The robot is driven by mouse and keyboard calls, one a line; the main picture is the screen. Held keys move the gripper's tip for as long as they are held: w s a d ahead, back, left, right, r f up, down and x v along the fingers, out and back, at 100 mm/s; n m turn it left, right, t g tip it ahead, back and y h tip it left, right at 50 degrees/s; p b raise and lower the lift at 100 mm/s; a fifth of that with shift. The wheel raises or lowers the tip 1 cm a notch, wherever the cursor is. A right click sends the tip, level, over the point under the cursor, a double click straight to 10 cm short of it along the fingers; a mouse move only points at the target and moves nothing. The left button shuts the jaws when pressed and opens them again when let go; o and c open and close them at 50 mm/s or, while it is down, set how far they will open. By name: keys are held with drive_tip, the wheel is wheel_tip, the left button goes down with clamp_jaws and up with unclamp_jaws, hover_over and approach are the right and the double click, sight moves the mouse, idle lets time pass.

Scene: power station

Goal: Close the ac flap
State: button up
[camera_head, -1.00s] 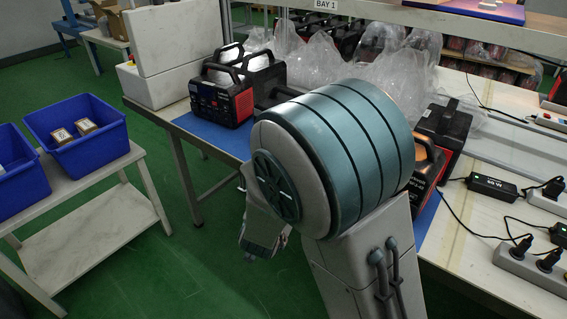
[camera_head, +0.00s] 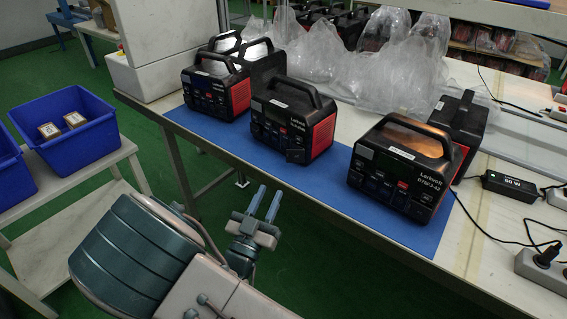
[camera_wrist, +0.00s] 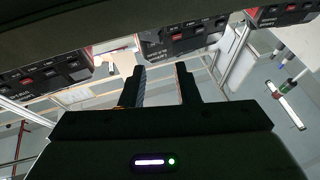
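Several black and red power stations stand on a blue mat (camera_head: 330,200) on the bench. The middle one (camera_head: 275,118) has a small dark square piece (camera_head: 297,156) sticking out at its lower right front, which looks like an open flap. A right one (camera_head: 400,165) and a left one (camera_head: 212,92) show front panels; I cannot make out a raised flap on them. My gripper (camera_head: 268,204) is open and empty, in front of and below the bench edge, fingers pointing up toward the middle station. In the wrist view, its fingers (camera_wrist: 160,87) are apart, with station fronts (camera_wrist: 182,38) along the top.
Clear plastic bags (camera_head: 375,70) lie behind the stations. A power adapter (camera_head: 508,188), cables and a power strip (camera_head: 545,262) are at right. A blue bin (camera_head: 65,120) on a side table stands left. A white box (camera_head: 160,40) sits at the bench's left end.

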sight(295, 158)
drive_tip(key=x, duration=1)
drive_tip(key=shift+f, duration=0.1)
drive_tip(key=shift+c, duration=0.2)
clamp_jaws()
